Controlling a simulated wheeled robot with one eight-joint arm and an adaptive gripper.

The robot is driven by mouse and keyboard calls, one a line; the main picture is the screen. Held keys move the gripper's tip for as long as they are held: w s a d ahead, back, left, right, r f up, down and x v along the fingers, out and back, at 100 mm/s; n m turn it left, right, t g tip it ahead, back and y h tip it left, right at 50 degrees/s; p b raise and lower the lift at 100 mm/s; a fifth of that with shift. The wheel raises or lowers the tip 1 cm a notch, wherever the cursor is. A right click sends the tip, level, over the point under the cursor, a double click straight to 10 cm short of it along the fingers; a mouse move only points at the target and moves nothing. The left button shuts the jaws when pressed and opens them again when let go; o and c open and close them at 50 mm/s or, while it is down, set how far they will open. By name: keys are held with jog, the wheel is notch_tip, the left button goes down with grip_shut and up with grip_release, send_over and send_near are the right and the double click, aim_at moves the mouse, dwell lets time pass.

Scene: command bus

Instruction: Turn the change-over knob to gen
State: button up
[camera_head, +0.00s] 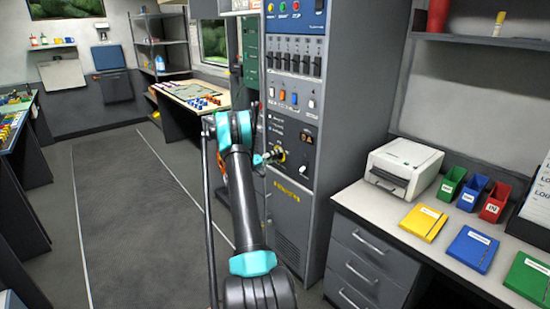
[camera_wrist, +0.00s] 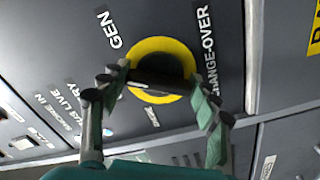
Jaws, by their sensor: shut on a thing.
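The change-over knob is a dark bar (camera_wrist: 158,79) within a yellow ring (camera_wrist: 168,47) on the grey panel. In the wrist view the bar lies nearly level, and its exact pointing is partly hidden by my fingers. The GEN label (camera_wrist: 115,30) is to its upper left, the CHANGE-OVER label (camera_wrist: 210,50) to its right, and a small unreadable label (camera_wrist: 152,117) below it. My gripper (camera_wrist: 157,84) is shut on the knob, one finger on each side. In the head view my gripper (camera_head: 267,157) reaches the yellow-ringed knob (camera_head: 280,154) low on the rack.
The tall grey rack (camera_head: 315,120) carries a switch row (camera_head: 293,64) and coloured lamps above the knob. A desk at the right holds a printer (camera_head: 404,168), small bins (camera_head: 472,192) and folders (camera_head: 472,248). The floor (camera_head: 130,220) at the left is clear.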

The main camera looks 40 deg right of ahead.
jog(key=m, duration=0.5)
jog(key=shift+f+m, duration=0.1)
jog(key=shift+m, duration=0.3)
dwell(0.4)
jog(key=o, duration=1.2)
jog(key=shift+c, duration=0.2)
jog(key=a, duration=1.2)
jog(key=shift+s, duration=0.45)
